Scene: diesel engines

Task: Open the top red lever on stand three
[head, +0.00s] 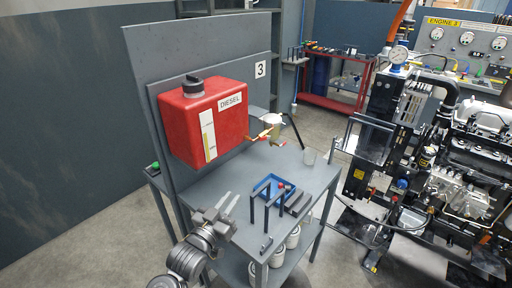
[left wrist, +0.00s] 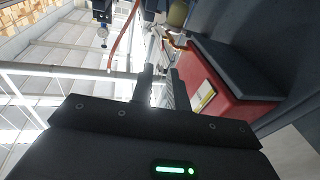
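The red diesel tank (head: 205,122) hangs on the grey panel of the stand marked 3. It also shows in the left wrist view (left wrist: 212,88). At its right side is a small brass valve fitting with a thin red part (head: 252,138), which looks like the lever; its exact position is too small to tell. A second fitting with a pale cup-like body (head: 272,119) is beside it. My left gripper (head: 230,202) is open and empty, in front of and below the tank. Its two fingers stand apart in the left wrist view (left wrist: 160,88). My right gripper is out of view.
The stand's grey table (head: 235,190) holds a blue tray (head: 270,185) and black upright brackets near its front right. White canisters (head: 292,238) are on the lower shelf. An engine rig (head: 385,150) stands to the right.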

